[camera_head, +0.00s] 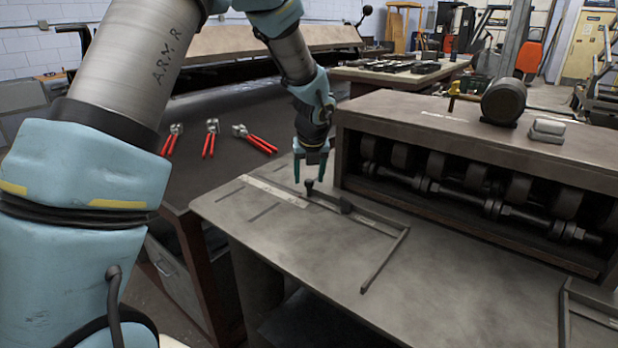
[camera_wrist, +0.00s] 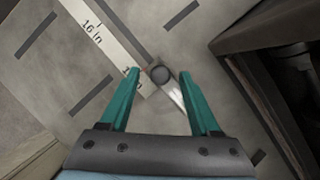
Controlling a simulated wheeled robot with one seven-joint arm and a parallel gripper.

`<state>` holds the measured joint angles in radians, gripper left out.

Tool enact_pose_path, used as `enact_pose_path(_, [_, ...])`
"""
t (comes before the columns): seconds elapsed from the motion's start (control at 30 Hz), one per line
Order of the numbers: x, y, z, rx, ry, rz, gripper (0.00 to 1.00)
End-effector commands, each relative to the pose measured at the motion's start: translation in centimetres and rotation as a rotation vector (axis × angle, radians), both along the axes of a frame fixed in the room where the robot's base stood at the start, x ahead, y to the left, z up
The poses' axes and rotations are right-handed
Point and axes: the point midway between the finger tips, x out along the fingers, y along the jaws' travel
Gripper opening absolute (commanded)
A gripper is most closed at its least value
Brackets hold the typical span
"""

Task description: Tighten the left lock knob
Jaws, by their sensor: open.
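My gripper (camera_head: 310,170) is open and empty, pointing down above the grey machine table. In the wrist view its two teal fingers (camera_wrist: 160,72) stand apart, with the dark round lock knob (camera_wrist: 160,74) showing between and beyond the fingertips. In the head view the left lock knob (camera_head: 309,184) is a small dark upright knob near the end of a guide bar (camera_head: 365,213) on the table, just below my gripper. The gripper appears apart from the knob; the exact height gap is hard to tell.
A ruler strip (camera_wrist: 105,37) lies on the table (camera_head: 330,262) beside the knob. The roller housing (camera_head: 480,150) rises close on the right, with a motor (camera_head: 503,101) on top. Red-handled pliers (camera_head: 211,138) lie on a dark bench behind. Slots cut the tabletop.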

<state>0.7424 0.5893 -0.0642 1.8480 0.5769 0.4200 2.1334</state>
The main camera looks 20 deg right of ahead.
Motion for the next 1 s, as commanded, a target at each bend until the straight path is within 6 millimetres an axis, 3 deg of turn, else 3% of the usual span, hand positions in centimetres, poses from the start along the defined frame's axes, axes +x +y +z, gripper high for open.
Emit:
enact_pose_path(0.3, [-2.1,0.6,5.7,-0.005,-0.005,0.001,0.63])
enact_pose_path(0.5, [-3.2,0.9,8.3,-0.003,-0.003,0.000,0.63])
enact_pose_path(1.0, [-3.6,1.0,9.2,-0.001,-0.002,0.000,0.63])
